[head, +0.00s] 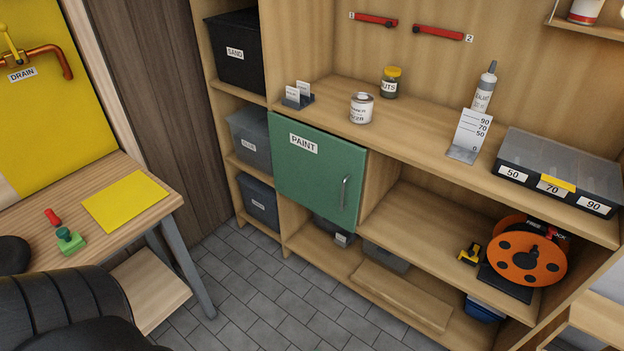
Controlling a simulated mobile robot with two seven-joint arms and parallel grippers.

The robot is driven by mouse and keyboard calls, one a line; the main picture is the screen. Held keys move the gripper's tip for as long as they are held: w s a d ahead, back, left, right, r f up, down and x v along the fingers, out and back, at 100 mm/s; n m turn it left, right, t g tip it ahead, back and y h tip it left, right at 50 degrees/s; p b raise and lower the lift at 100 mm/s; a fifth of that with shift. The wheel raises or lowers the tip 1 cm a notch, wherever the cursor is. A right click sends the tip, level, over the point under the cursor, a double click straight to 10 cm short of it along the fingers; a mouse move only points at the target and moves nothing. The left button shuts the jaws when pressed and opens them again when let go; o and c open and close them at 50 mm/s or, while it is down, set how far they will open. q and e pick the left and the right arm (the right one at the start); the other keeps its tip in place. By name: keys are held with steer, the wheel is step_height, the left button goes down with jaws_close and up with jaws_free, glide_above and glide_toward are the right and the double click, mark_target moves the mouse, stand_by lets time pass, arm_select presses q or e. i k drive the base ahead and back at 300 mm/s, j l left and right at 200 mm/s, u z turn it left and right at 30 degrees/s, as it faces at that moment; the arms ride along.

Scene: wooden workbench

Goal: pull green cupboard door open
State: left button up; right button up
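The green cupboard door (316,175) is in the middle of the head view, under the workbench top. It carries a white label reading PAINT (304,145). A vertical metal bar handle (344,193) sits near its right edge. The door looks shut, roughly in line with the front edge of the top; a very small gap could not be told. The inside of the cupboard is hidden. Neither of my grippers is in view.
A black chair (65,310) and a side table (150,225) stand at the left. Grey bins (250,138) sit left of the door. The tiled floor (265,295) before the door is clear.

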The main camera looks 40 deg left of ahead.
mark_target(322, 173)
steer(key=u, duration=0.5)
steer(key=j+u, duration=0.15)
steer(key=u, duration=0.25)
steer(key=i+j+u, duration=0.1)
steer(key=u, duration=0.25)
steer(key=i+j+u, duration=0.1)
steer(key=u, duration=0.3)
steer(key=i+j, duration=0.15)
steer(key=i, duration=0.15)
